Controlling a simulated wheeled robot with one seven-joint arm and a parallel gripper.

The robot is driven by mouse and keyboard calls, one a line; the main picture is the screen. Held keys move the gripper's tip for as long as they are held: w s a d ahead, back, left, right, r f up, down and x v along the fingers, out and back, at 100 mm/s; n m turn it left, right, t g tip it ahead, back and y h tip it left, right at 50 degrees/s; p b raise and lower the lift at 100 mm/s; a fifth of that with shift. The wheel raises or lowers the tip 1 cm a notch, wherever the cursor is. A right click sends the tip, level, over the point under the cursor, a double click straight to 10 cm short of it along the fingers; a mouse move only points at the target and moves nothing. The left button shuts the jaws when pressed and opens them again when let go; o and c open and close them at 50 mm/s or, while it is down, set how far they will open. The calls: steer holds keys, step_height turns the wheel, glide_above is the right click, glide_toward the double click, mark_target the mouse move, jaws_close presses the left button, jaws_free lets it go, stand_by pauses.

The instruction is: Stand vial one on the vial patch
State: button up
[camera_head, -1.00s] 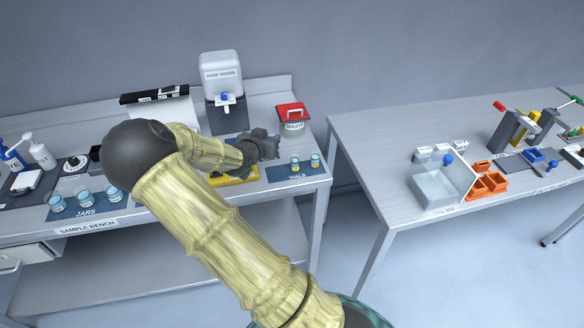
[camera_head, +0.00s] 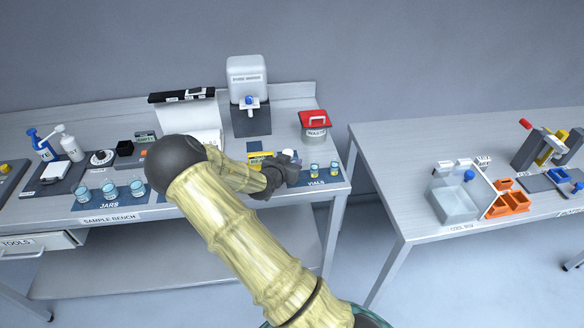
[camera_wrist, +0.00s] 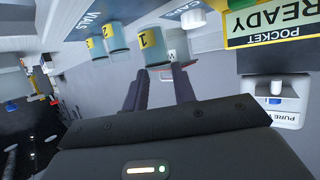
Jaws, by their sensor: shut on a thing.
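Vial one (camera_wrist: 151,44), a blue-tinted cylinder with a yellow label marked 1, is between the fingertips of my gripper (camera_wrist: 160,74) in the wrist view. My gripper is shut on it. In the head view my gripper (camera_head: 289,172) is at the left part of the dark blue vial patch (camera_head: 322,182) and hides most of vial one. Two other labelled vials stand on the patch to the right, one nearer (camera_head: 314,170) and one farther right (camera_head: 333,169). I cannot tell whether vial one touches the patch.
A yellow-edged pocket block (camera_head: 260,158) lies just behind and left of my gripper. A red-lidded waste bin (camera_head: 314,123) stands behind the patch, and a pure water dispenser (camera_head: 248,90) stands at the back. Jars (camera_head: 110,189) are at the left.

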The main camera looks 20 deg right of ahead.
steer(key=shift+f, duration=1.3)
steer(key=shift+f, duration=0.2)
steer(key=o, duration=1)
steer(key=shift+r, duration=0.1)
